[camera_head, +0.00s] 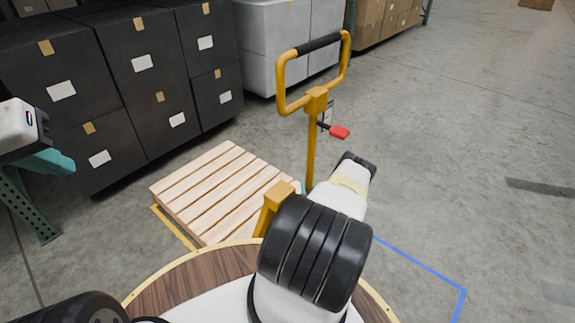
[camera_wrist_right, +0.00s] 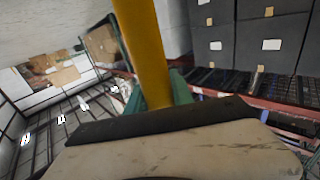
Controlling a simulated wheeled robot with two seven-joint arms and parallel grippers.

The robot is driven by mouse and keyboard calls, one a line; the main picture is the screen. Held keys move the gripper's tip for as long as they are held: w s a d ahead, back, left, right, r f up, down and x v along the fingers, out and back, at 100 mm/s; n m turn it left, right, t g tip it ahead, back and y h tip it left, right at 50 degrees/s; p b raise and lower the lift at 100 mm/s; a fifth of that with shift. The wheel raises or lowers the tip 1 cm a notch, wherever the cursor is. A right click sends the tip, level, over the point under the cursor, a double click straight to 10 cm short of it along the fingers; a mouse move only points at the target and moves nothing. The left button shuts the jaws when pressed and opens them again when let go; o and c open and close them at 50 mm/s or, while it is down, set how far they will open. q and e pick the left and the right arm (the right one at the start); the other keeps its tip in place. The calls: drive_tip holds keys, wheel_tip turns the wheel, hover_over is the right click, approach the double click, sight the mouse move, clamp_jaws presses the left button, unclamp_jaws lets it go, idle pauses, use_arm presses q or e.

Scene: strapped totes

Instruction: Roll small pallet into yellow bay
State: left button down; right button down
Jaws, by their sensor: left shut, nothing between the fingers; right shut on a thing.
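The small pallet (camera_head: 212,190) is light slatted wood, low over the floor at center left. Yellow tape of the bay (camera_head: 173,227) shows along its lower left edge; the rest of the outline is hidden. A yellow pallet jack (camera_head: 311,145) with a black-gripped loop handle stands at the pallet's right side; its forks are not visible. My right gripper, mostly hidden behind my arm in the head view, is shut on a yellow post of the jack (camera_wrist_right: 143,50), its teal fingers (camera_wrist_right: 155,97) around it in the wrist view. My left gripper (camera_head: 55,161) is shut, empty, at far left.
Black stacked boxes (camera_head: 150,75) stand close behind the pallet, with grey boxes (camera_head: 270,45) farther right. A green rack post (camera_head: 30,205) is at left. Blue floor tape (camera_head: 425,265) lies at lower right. The floor at right is open.

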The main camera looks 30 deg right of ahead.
drive_tip(key=shift+s, duration=0.1)
drive_tip(key=s+d, duration=0.3)
drive_tip(key=s, duration=0.4)
drive_tip(key=shift+s+d, duration=0.25)
drive_tip(key=shift+d, duration=0.15)
idle(0.5)
drive_tip(key=c, duration=1.1)
unclamp_jaws()
drive_tip(key=shift+w, duration=0.1)
drive_tip(key=shift+a, duration=0.25)
drive_tip(key=v, duration=0.7)
drive_tip(key=shift+s, duration=0.35)
